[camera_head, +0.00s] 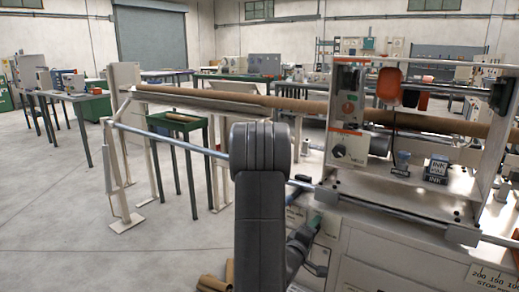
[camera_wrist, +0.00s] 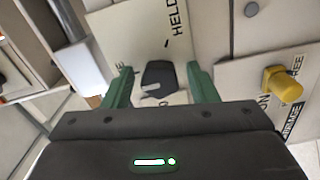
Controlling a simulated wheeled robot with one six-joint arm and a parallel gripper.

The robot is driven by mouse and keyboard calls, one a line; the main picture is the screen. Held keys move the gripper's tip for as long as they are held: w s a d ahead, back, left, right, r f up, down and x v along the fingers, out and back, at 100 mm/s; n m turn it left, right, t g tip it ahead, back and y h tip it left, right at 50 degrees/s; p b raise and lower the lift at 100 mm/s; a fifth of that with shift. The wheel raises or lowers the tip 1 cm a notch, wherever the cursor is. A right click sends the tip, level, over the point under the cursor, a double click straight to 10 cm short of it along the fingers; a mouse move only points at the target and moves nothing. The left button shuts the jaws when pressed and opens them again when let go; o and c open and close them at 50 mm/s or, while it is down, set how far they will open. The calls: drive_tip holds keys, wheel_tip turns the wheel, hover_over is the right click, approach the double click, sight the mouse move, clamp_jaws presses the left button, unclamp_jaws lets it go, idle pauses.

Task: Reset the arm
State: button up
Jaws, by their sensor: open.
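In the wrist view, my gripper (camera_wrist: 161,78) is open, with its two green fingers apart. A black knob (camera_wrist: 158,76) on a pale panel (camera_wrist: 128,28) shows between the fingers, and nothing is visibly gripped. The panel bears the lettering HELD; other letters by the knob are partly hidden. I cannot tell whether the fingers touch the knob.
In the wrist view, a yellow knob (camera_wrist: 283,84) sticks out at the right. In the head view, a long brown tube (camera_head: 300,105) and a steel rail (camera_head: 205,150) run behind my arm. A framed control box (camera_head: 348,120) stands at right. Open floor (camera_head: 60,220) lies left.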

drive_tip(key=m+b, duration=0.2)
drive_tip(key=m, duration=0.3)
drive_tip(key=shift+f+m+b, duration=0.15)
drive_tip(key=shift+m+b, duration=0.15)
drive_tip(key=shift+b, duration=0.05)
drive_tip(key=shift+m+b, duration=0.8)
drive_tip(key=shift+m, duration=0.8)
